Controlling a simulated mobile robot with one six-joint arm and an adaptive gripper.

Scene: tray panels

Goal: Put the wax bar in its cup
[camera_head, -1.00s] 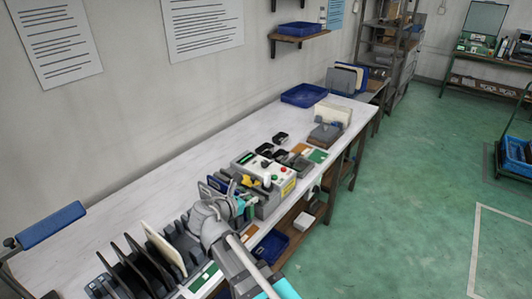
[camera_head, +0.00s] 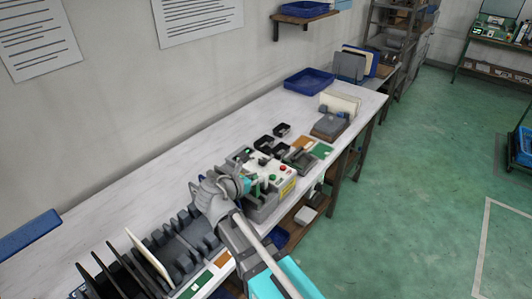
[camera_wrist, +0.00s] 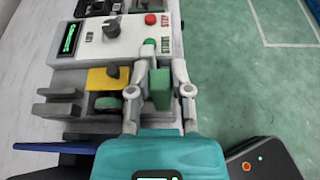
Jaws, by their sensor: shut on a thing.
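In the wrist view a small green block, which I take to be the wax bar (camera_wrist: 160,92), stands between the fingers of my gripper (camera_wrist: 161,76). The gripper is shut on it. It is beside the right end of a white control box and grey fixture; whether it touches them I cannot tell. Small black open containers (camera_head: 265,143) stand behind the box; I cannot tell which is the bar's cup.
The control box (camera_head: 285,176) has a red button, a dark knob and a green display. A yellow piece (camera_wrist: 103,78) sits on the grey fixture (camera_wrist: 60,108). Upright dark panels (camera_head: 118,272) and a cream one (camera_head: 150,258) stand at left. A blue tray (camera_head: 308,81) lies far back.

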